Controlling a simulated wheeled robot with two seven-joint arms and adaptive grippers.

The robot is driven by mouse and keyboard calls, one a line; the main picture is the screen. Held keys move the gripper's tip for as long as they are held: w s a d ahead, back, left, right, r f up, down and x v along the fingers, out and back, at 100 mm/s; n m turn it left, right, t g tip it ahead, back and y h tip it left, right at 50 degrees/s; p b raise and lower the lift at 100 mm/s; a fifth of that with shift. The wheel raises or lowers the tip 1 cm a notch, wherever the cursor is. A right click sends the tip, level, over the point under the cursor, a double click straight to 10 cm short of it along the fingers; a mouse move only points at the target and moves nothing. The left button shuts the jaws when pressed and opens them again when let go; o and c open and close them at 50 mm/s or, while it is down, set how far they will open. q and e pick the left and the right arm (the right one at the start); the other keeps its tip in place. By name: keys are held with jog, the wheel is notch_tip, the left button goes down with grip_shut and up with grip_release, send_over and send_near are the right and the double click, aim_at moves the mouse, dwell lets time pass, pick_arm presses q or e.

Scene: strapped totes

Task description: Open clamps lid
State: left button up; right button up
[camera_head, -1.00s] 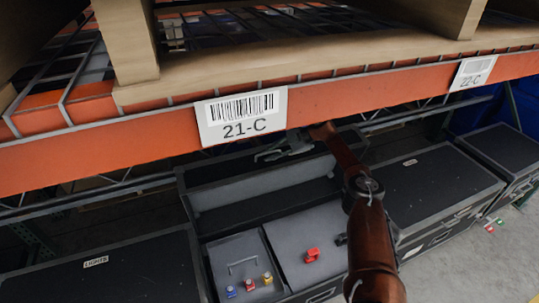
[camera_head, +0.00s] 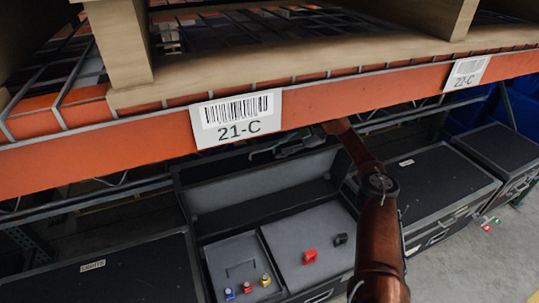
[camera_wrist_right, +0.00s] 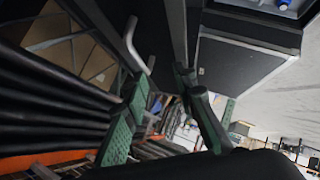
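An open dark case (camera_head: 182,205) stands below the shelf, its lid (camera_head: 265,190) raised at the back. Inside are grey panels. The left panel bears a handle and small blue, red and yellow items (camera_head: 248,287). On the right panel lie a red piece (camera_head: 310,256) and a black piece (camera_head: 341,239). My right gripper (camera_head: 292,145) is behind the raised lid's top edge, partly hidden by the shelf beam. In the right wrist view its two green-padded fingers (camera_wrist_right: 163,85) stand apart with nothing visibly held; a grey bar (camera_wrist_right: 131,42) is beyond them. My left gripper is not in view.
A closed case marked LIGHTS (camera_head: 110,275) stands left, and another closed case (camera_head: 425,190) right.

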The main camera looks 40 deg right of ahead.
jog(key=v, duration=0.4)
jog(key=shift+s+d+r, duration=0.15)
jog(key=shift+d+r, duration=0.05)
jog(key=shift+r, duration=0.1)
